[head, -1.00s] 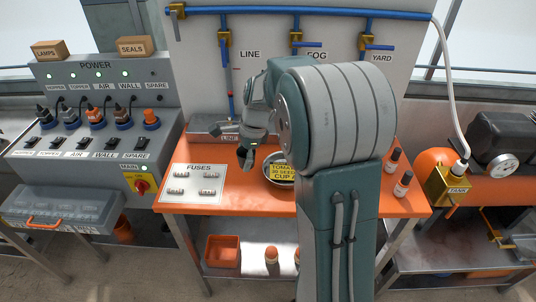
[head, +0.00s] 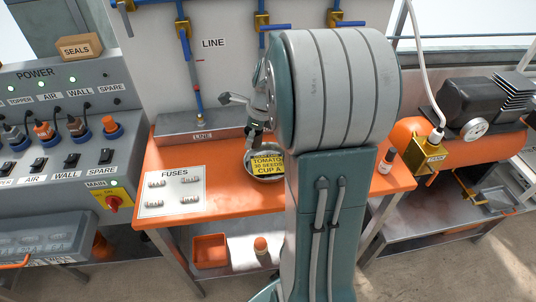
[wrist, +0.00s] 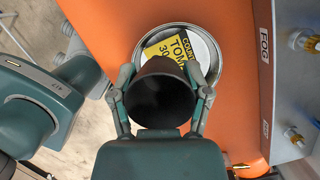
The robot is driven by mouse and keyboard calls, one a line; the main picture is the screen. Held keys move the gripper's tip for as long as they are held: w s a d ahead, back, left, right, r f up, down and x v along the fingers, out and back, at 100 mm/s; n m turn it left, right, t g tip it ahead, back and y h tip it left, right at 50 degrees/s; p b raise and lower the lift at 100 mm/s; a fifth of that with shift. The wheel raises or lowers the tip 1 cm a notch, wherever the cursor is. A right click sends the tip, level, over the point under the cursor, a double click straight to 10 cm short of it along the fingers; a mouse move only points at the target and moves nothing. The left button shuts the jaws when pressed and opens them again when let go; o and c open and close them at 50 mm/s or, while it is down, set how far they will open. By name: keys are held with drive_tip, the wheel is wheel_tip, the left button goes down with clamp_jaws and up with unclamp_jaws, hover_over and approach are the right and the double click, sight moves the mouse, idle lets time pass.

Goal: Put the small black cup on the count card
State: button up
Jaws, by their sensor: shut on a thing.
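The small black cup (wrist: 160,100) is held between the two fingers of my gripper (wrist: 163,88) in the wrist view, its dark open mouth facing the camera. The count card (wrist: 166,50) is yellow and white with black print and lies in a round metal dish (wrist: 137,55). The cup covers part of the card in the wrist view. The cup is hard to make out there.
The dish stands on an orange bench (head: 222,188). A FUSES plate (head: 172,203) lies to its left and a grey LINE box (head: 202,126) stands behind. An orange bin (head: 210,250) is below.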

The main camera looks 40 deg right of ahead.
hover_over(265, 162)
drive_tip(key=f, duration=0.5)
drive_tip(key=shift+s+f, duration=0.1)
drive_tip(key=shift+s, duration=0.15)
drive_tip(key=shift+s+d+f, duration=0.1)
drive_tip(key=shift+d+f, duration=0.05)
drive_tip(key=shift+f, duration=0.8)
drive_tip(key=shift+d+f, duration=0.1)
drive_tip(key=shift+f, duration=0.8)
drive_tip(key=shift+f, duration=0.5)
drive_tip(key=o, duration=0.8)
